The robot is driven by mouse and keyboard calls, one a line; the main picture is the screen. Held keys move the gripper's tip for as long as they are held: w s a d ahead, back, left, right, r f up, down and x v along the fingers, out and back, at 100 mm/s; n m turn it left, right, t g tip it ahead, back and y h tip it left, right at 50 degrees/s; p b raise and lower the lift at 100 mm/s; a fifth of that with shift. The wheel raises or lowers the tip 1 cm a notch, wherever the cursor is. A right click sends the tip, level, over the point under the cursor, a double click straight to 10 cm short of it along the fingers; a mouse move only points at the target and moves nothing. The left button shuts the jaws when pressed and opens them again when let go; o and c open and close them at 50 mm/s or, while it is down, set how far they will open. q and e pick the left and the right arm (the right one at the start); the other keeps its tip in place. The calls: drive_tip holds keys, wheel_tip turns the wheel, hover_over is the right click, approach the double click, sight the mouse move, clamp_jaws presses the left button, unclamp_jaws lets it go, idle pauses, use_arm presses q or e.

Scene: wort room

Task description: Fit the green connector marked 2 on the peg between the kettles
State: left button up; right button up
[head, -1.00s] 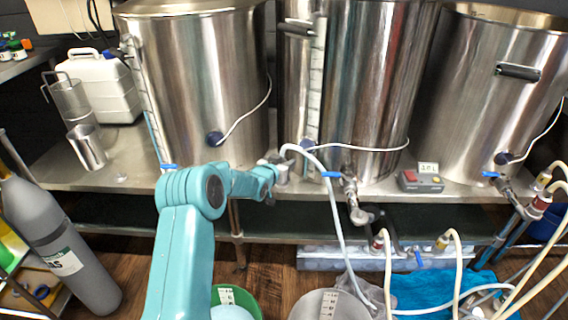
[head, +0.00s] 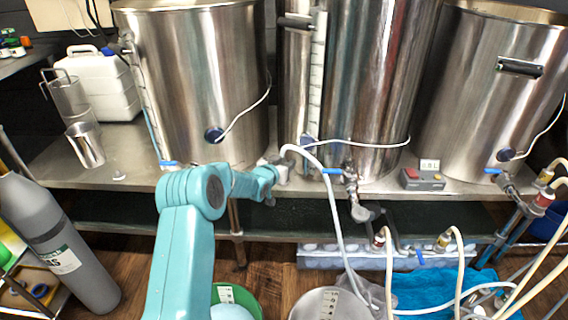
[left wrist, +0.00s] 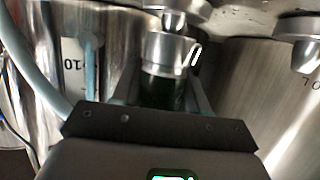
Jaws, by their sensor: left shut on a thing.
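My left gripper (head: 272,174) is at the shelf's front edge, between the left kettle (head: 195,85) and the middle kettle (head: 370,85). In the left wrist view it is shut on a dark green connector (left wrist: 162,92) with a silver collar. A silver peg-like fitting (left wrist: 175,20) is directly beyond the collar, in line with it. I cannot tell whether the two are joined or only close. No mark 2 can be read. In the head view my gripper largely hides the connector. My right gripper is not in view.
A white hose (head: 333,215) arches down beside my gripper. A blue-handled valve (head: 349,180) and a control box (head: 422,178) are to the right. The steel shelf (head: 130,160) has free room at left. A grey gas cylinder (head: 55,240) stands at lower left.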

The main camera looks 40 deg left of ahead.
use_arm(q)
drive_tip(key=shift+f+b, duration=0.45)
drive_tip(key=shift+f, duration=0.1)
drive_tip(key=o, duration=1.2)
